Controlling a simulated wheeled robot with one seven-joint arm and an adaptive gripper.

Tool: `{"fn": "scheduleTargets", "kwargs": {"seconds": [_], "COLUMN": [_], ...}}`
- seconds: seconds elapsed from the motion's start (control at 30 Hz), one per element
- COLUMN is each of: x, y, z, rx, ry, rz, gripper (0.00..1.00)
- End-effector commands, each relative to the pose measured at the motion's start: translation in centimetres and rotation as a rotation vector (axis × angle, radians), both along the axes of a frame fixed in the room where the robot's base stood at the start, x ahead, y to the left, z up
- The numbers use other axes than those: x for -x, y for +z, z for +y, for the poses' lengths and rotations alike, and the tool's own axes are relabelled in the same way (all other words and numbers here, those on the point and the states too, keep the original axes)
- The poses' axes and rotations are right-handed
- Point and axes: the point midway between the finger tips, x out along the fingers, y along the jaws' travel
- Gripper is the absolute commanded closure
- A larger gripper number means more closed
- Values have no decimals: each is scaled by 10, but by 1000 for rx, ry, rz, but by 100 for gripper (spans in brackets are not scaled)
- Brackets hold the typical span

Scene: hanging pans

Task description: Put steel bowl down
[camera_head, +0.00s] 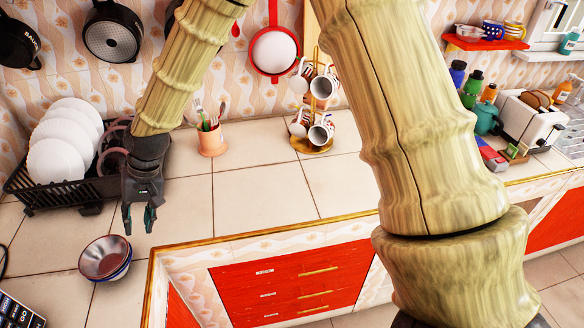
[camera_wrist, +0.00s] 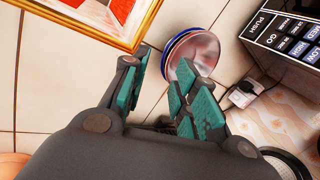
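A shiny steel bowl (camera_head: 102,256) rests on the tiled counter at the lower left, seated in a blue-and-white bowl (camera_head: 123,272) whose rim shows below it. The steel bowl also shows in the wrist view (camera_wrist: 200,48), just beyond my fingers, with the blue rim at its left. My gripper (camera_head: 139,218) points down above the counter, to the upper right of the bowls. In the wrist view my gripper (camera_wrist: 161,70) has its teal finger pads apart with nothing between them. It is apart from the steel bowl.
A black dish rack (camera_head: 45,203) with white plates (camera_head: 57,160) stands behind and left of my gripper. A utensil cup (camera_head: 212,141) and a mug stand (camera_head: 313,147) are farther right. A buttoned appliance (camera_head: 18,312) is at the lower left. The counter's middle is clear.

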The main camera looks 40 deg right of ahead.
Motion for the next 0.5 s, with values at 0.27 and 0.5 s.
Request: {"fn": "scheduleTargets", "kwargs": {"seconds": [0.27,0.5], "x": [55,119], "y": [-126,-213], "z": [-44,-91], "rx": [43,104], "ry": [-24,-35], "rz": [26,34], "gripper": [71,71]}}
